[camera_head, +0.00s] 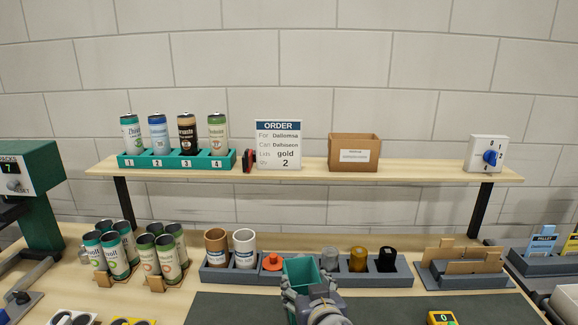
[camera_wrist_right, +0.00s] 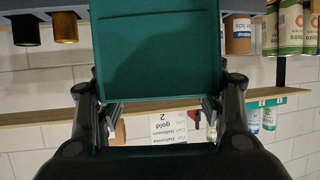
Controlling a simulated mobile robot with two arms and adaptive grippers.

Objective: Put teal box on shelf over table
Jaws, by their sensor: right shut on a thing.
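The teal box (camera_head: 300,271) is near the front middle of the table, in front of the grey holder row. My right gripper (camera_head: 302,293) is shut on it, with the fingers on its two sides. In the right wrist view the box (camera_wrist_right: 157,48) fills the upper middle between the fingers (camera_wrist_right: 158,98). How far it is above the table is hard to tell. The wooden shelf (camera_head: 300,174) runs along the wall above and behind the box. My left gripper is not in view.
The shelf bears a teal can rack (camera_head: 175,160), an order sign (camera_head: 278,145), a cardboard box (camera_head: 354,152) and a dial box (camera_head: 487,153). Bare shelf lies between the cardboard box and dial box. Can packs (camera_head: 110,254) and grey holders (camera_head: 230,273) line the table.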

